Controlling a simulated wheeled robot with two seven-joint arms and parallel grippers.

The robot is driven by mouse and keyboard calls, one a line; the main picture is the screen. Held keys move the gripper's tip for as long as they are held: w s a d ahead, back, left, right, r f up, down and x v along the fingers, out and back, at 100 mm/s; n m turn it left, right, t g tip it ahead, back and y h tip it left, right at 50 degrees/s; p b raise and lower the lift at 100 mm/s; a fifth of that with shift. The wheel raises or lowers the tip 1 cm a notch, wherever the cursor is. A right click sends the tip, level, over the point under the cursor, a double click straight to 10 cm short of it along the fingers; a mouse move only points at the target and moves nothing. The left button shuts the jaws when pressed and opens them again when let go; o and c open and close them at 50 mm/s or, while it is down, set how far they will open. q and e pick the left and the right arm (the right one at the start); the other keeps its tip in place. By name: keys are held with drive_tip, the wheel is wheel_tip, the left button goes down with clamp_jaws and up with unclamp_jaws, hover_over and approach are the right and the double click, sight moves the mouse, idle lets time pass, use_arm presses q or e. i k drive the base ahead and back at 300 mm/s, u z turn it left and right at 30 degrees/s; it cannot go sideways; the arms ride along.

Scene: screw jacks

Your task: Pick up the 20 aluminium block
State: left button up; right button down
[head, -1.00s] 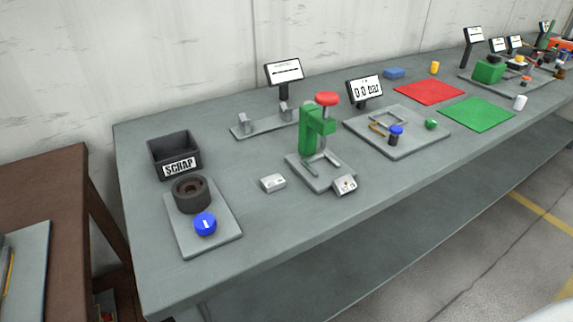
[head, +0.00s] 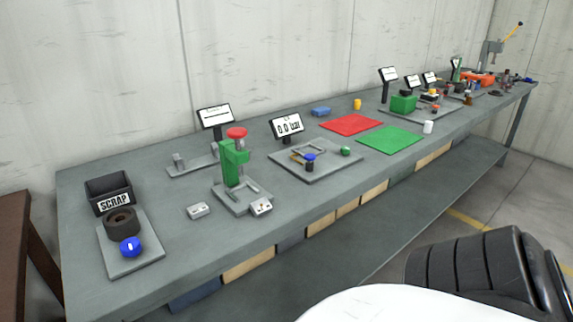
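A small light-grey block (head: 199,210) lies on the bench in front of the green press, to its left. A second small grey block with dark and red marks (head: 261,207) sits at the front right corner of the press base. Any size markings are too small to read, so I cannot tell which is the 20 aluminium block. Neither of my grippers shows in the head view.
The long grey bench (head: 180,255) carries the green press (head: 232,165), a black scrap bin (head: 108,190), a plate with a dark ring and blue knob (head: 131,247), a gauge plate (head: 315,167), a red mat (head: 350,124) and a green mat (head: 390,140).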

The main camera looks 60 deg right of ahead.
sight(263, 206)
drive_tip(key=u, duration=1.1)
drive_tip(key=k, duration=0.1)
drive_tip(key=z, duration=2)
